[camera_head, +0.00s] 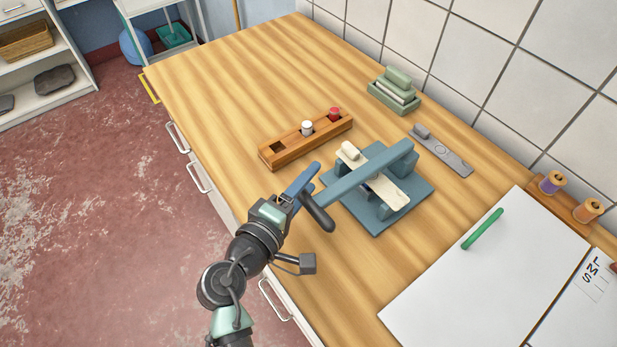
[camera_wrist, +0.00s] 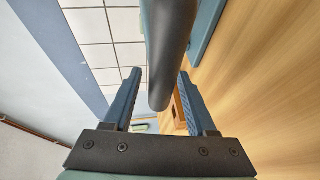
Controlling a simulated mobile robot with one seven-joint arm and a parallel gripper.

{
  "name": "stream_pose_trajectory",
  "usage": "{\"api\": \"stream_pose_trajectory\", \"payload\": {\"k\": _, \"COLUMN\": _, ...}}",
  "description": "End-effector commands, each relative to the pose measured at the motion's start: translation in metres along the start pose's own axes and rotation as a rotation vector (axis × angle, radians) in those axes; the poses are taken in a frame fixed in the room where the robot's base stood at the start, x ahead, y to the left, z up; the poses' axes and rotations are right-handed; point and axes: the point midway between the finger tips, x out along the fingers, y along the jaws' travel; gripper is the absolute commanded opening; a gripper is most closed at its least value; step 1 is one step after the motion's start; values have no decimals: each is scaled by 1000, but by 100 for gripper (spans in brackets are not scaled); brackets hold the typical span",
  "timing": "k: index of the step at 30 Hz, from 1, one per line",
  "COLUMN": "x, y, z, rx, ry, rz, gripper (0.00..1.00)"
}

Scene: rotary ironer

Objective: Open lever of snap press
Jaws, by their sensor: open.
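The snap press (camera_head: 375,216) is a blue-grey device on the wooden worktop, with a flat base and a pale strip lying across it. Its lever (camera_head: 362,182) runs over the press and ends in a dark rounded handle (camera_head: 318,213) at the lower left. My gripper (camera_head: 312,181) is at this handle, with its blue fingers apart. In the wrist view, the dark handle (camera_wrist: 171,60) extends down between the two open fingers (camera_wrist: 157,75). A gap shows on both sides of it in that view. Whether either finger touches it cannot be told.
A wooden block with round pieces (camera_head: 305,138) stands beyond the press. Green stacked blocks (camera_head: 395,88) and a grey plate (camera_head: 442,152) lie near the tiled wall. A white board with a green stick (camera_head: 483,229) lies to the right, beside thread spools (camera_head: 552,182). The far worktop is clear.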

Motion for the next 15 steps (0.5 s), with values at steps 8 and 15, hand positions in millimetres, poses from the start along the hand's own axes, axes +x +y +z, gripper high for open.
{"api": "stream_pose_trajectory", "payload": {"k": 8, "x": 6, "y": 0, "z": 0, "rx": 1, "ry": 0, "rz": 0, "gripper": 57}}
{"api": "stream_pose_trajectory", "payload": {"k": 15, "x": 6, "y": 0, "z": 0, "rx": 0, "ry": 0, "rz": 0, "gripper": 32}}
